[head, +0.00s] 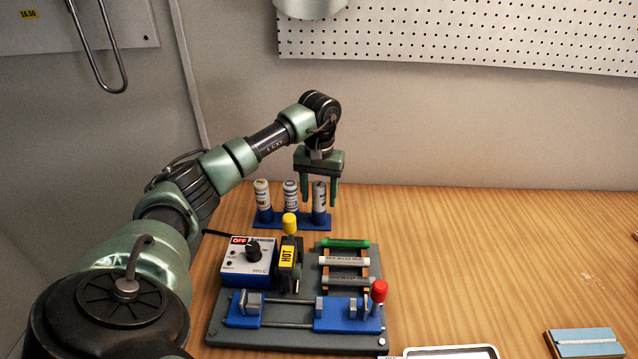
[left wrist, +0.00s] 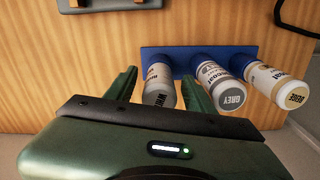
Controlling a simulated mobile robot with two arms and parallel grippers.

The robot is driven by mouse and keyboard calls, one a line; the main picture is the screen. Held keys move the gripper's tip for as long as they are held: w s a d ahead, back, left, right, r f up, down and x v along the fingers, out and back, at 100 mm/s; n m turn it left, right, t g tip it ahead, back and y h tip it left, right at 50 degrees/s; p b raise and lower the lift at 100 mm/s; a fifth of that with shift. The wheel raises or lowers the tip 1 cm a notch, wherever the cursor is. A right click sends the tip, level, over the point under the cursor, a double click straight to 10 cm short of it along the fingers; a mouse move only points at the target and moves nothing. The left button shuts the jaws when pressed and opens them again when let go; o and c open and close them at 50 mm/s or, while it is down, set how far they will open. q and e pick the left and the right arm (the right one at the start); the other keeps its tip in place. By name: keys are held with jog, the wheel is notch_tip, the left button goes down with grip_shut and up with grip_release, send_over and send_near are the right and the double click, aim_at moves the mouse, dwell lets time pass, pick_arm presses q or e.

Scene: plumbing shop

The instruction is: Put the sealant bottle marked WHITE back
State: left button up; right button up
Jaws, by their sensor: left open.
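The sealant bottle marked WHITE (left wrist: 160,86) stands at one end of the blue rack (left wrist: 186,54), its lettering partly readable in the left wrist view. In the head view it is the right-hand bottle (head: 319,196) in the rack (head: 290,220). My left gripper (head: 319,206) is above the rack, pointing down. Its fingers are open, one on each side of the WHITE bottle, and a gap shows in the left wrist view (left wrist: 160,76). I cannot tell whether the bottle is fully seated. My right gripper is not in view.
The GREY bottle (left wrist: 223,88) is close beside the left gripper's finger, with the BEIGE bottle (left wrist: 275,86) beyond it. The table (head: 480,235) to the right is mostly clear.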

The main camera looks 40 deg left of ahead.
pick_arm(q)
notch_tip(320, 180, up, 12)
jog(key=shift+r+b, duration=0.1)
jog(key=shift+b, duration=0.8)
jog(key=shift+r, duration=0.45)
